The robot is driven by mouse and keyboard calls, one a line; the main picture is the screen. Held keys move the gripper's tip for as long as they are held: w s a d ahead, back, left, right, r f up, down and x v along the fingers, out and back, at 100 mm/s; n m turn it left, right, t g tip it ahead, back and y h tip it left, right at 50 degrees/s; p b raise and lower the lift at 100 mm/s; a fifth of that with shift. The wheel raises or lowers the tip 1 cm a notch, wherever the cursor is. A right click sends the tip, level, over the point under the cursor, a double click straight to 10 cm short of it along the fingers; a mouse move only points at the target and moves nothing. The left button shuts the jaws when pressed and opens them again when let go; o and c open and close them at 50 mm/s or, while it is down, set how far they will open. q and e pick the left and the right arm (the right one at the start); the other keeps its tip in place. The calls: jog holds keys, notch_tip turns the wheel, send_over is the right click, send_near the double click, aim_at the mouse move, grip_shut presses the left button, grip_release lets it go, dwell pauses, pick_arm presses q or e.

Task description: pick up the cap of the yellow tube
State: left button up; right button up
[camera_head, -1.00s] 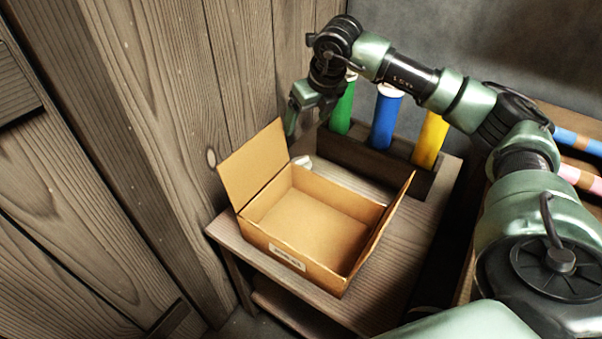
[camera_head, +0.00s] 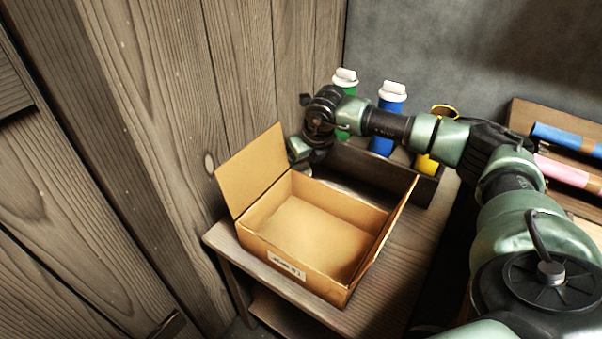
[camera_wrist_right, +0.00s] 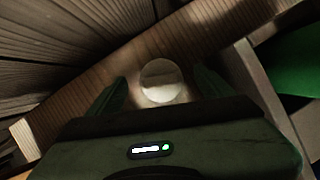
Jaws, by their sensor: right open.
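The yellow tube (camera_head: 426,164) stands in a dark holder, partly behind my right arm; its top looks open, with no white cap on it. In the right wrist view, a round white cap (camera_wrist_right: 162,80) lies on the wooden table top, between and just beyond my two fingers. My right gripper (camera_head: 300,158) is low behind the box's left flap in the head view, and it also shows in the right wrist view (camera_wrist_right: 158,92), open and empty. The cap is hidden in the head view. My left gripper is out of view.
An open cardboard box (camera_head: 286,262) stands on the wooden table (camera_head: 385,300), close in front of my right gripper. The green tube (camera_head: 346,88) and blue tube (camera_head: 384,142) wear white caps. The dark holder (camera_head: 375,168) and the plank wall (camera_head: 240,80) bound the space.

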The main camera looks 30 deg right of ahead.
jog(key=shift+x, duration=0.75)
jog(key=c, duration=1.4)
jog(key=shift+r, duration=0.15)
jog(key=shift+c, duration=0.2)
